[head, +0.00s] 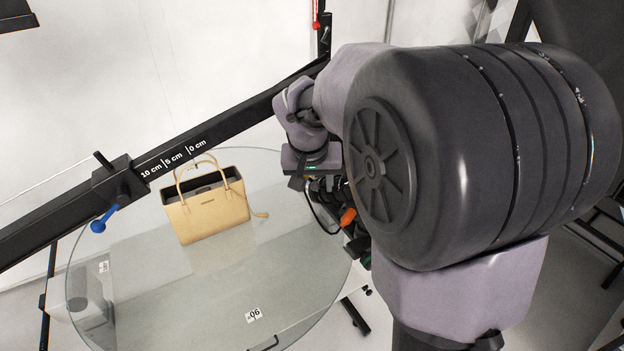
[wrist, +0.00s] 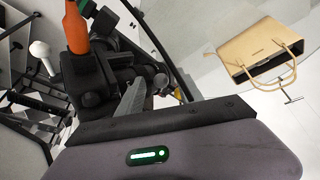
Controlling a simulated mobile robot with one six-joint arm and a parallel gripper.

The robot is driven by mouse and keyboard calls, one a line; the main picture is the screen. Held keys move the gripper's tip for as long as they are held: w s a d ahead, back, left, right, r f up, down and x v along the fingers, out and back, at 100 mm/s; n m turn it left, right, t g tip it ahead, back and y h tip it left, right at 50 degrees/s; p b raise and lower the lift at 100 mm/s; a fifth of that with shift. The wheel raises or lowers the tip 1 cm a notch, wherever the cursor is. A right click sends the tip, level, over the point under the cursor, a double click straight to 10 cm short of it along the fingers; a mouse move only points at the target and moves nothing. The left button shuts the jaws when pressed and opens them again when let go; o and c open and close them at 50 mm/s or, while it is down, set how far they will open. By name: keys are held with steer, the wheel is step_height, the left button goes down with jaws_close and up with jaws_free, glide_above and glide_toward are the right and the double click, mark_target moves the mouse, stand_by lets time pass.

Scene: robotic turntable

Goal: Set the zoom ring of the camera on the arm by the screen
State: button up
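A cluster of black equipment (head: 326,190) with an orange knob (head: 348,216) stands by the turntable's right edge, partly hidden behind my arm. In the wrist view the same black equipment (wrist: 92,82) and orange knob (wrist: 76,28) are close ahead at upper left. The camera seems to be within this cluster, but its zoom ring cannot be made out. My gripper (wrist: 132,98) is right at the cluster; a grey finger shows against it. Its fingertips are hidden in the head view. I cannot tell whether it is open, shut or touching anything. The screen is not recognisable.
A tan handbag (head: 208,208) stands on the round glass turntable (head: 190,290), left of the cluster. A white ball knob (wrist: 40,48) is left of the cluster.

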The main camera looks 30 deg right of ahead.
jaws_close()
stand_by(1.2)
